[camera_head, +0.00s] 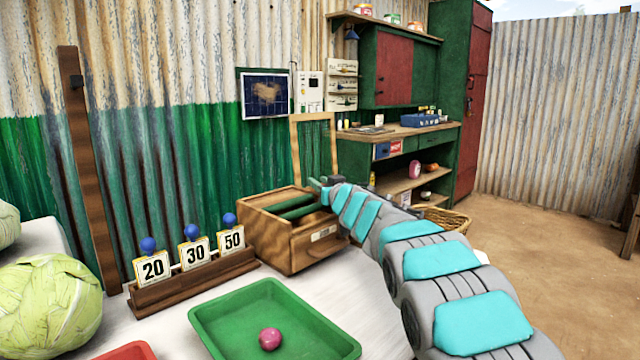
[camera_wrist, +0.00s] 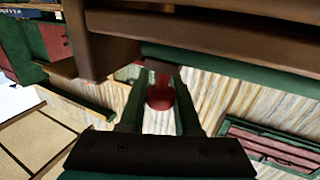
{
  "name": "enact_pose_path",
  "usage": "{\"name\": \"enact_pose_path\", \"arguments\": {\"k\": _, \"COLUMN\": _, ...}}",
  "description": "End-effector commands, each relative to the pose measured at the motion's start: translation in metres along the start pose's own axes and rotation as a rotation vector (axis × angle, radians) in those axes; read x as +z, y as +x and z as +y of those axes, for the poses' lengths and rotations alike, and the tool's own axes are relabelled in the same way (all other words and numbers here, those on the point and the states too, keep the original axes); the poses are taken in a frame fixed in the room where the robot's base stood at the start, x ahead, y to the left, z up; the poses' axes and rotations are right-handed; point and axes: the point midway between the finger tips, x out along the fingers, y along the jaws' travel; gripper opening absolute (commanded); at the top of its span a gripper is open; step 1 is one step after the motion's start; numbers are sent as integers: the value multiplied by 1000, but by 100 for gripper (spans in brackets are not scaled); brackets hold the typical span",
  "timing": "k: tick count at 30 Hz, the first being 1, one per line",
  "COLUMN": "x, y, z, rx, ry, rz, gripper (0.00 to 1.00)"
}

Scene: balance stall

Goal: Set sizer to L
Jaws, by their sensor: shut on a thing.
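The wooden box with dark green bars inside, which looks like the sizer (camera_head: 290,245), stands on the white table, with a small pale label (camera_head: 322,233) on its front that is too small to read. My gripper (camera_head: 322,189) is at the box's upper right edge, with my arm reaching in from the right. In the wrist view my gripper (camera_wrist: 160,78) is shut on a small dark reddish-brown part, apparently a sizer knob (camera_wrist: 160,66), just below a brown wooden edge. The L mark cannot be made out, and the contact is partly hidden in the head view.
A wooden rack (camera_head: 195,282) with cards 20, 30 and 50 stands left of the box. A green tray (camera_head: 225,345) holding a pink ball (camera_head: 270,339) lies in front. Cabbages (camera_head: 50,300) are at left. A wooden frame (camera_head: 296,150) rises behind the box.

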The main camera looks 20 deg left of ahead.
Motion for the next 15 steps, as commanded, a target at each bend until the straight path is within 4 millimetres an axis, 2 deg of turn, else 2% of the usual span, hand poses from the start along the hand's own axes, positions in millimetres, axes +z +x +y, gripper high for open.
{"name": "enact_pose_path", "arguments": {"k": 1, "x": 0, "y": 0, "z": 0, "rx": 0, "ry": 0, "rz": 0, "gripper": 16}}
{"name": "enact_pose_path", "arguments": {"k": 5, "x": 0, "y": 0, "z": 0, "rx": 0, "ry": 0, "rz": 0, "gripper": 1}}
{"name": "enact_pose_path", "arguments": {"k": 15, "x": 0, "y": 0, "z": 0, "rx": 0, "ry": 0, "rz": 0, "gripper": 0}}
